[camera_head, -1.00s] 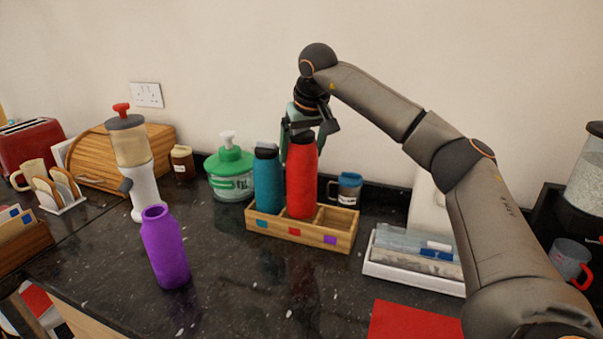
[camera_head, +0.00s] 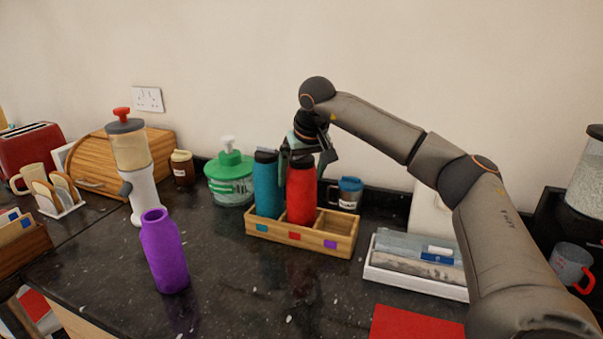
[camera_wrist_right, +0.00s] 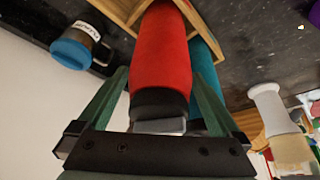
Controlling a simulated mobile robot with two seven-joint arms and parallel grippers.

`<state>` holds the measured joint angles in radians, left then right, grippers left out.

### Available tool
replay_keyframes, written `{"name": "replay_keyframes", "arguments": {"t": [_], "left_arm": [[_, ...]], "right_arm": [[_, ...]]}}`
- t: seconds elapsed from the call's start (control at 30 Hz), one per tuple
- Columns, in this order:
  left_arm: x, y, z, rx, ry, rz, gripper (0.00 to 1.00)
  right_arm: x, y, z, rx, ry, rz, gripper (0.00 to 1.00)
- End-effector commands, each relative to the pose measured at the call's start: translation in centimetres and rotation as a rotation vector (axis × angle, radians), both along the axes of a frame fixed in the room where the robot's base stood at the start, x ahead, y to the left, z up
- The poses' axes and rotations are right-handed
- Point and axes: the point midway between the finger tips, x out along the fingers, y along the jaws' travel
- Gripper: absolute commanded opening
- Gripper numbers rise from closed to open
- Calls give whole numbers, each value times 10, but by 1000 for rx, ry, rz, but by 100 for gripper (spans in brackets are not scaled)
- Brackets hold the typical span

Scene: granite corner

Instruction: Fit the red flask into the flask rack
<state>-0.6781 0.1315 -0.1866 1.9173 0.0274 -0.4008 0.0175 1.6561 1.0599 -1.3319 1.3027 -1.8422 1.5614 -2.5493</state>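The wooden flask rack (camera_head: 270,231) stands on the dark counter, with colored squares on its front. The red flask (camera_head: 301,195) is upright in its middle compartment, behind the red square; the front wall hides its base. My right gripper (camera_head: 305,162) is above the rack, with its fingers on both sides of the red flask's upper part. The teal flask (camera_head: 267,187) stands in the left compartment. The right compartment is empty. My left gripper is not in view.
A purple flask (camera_head: 164,252) stands on the counter, front left. A green pump bottle (camera_head: 230,180) and a blue-lidded mug (camera_head: 348,192) are behind the rack. A white tray (camera_head: 414,284) lies to its right. The counter directly in front is clear.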

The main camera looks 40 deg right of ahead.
Motion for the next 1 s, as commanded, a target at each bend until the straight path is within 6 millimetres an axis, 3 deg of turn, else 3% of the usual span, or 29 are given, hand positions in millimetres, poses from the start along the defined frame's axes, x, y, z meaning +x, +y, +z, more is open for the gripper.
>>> {"name": "replay_keyframes", "arguments": {"t": [0.27, 0.7, 1.0], "left_arm": [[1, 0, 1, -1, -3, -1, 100], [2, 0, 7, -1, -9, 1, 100], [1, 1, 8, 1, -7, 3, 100]], "right_arm": [[-1, 1, 8, 0, -2, 0, 100], [-32, 14, 89, 0, -4, 1, 100], [-42, 17, 114, 0, 0, 0, 100]]}}
